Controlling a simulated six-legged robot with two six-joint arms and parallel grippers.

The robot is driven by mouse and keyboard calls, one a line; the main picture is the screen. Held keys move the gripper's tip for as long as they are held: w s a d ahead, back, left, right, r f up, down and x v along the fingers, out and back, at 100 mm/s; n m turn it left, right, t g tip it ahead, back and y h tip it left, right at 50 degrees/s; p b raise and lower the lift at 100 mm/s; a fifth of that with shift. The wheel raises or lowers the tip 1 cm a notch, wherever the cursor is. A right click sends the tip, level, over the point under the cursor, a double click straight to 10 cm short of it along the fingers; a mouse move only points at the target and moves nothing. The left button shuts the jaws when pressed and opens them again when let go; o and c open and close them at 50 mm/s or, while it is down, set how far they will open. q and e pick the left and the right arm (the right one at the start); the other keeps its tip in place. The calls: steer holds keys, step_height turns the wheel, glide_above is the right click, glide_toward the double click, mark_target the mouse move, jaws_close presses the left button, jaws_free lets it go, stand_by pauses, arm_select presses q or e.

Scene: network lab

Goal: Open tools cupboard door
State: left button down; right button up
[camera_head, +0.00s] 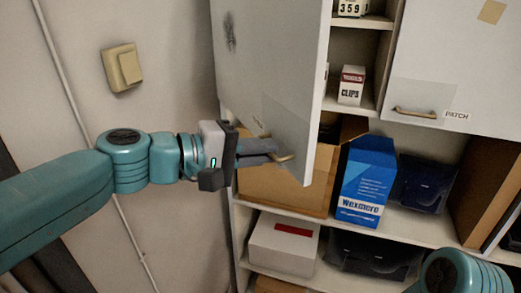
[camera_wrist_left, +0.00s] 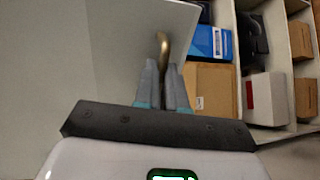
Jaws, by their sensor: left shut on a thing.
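The tools cupboard door (camera_head: 270,70) is a pale grey panel in the head view, swung out from the shelves so that the cupboard's inside shows on its right. Its small brass handle (camera_head: 285,158) is near the lower edge. My left gripper (camera_head: 274,152) reaches in from the left and is shut on the handle. In the left wrist view the two fingers (camera_wrist_left: 161,72) close around the lower end of the handle (camera_wrist_left: 163,45), in front of the door (camera_wrist_left: 120,45). My right gripper is out of view.
A clips box (camera_head: 351,86) stands on a shelf inside. Below are a blue box (camera_head: 367,180), a cardboard box (camera_head: 290,195) and a white box (camera_head: 284,245). The closed patch door (camera_head: 460,65) is at right. A light switch (camera_head: 122,68) is on the left wall.

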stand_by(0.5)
arm_select(q)
steer(key=s+a+m+g+h, duration=0.1)
steer(key=s+a+m+g, duration=0.1)
steer(key=a, duration=0.7)
steer(key=shift+m+g, duration=0.3)
steer(key=shift+g, duration=0.4)
steer(key=c, duration=1.2)
jaws_free()
steer(key=shift+s, duration=0.1)
steer(key=shift+c, duration=0.2)
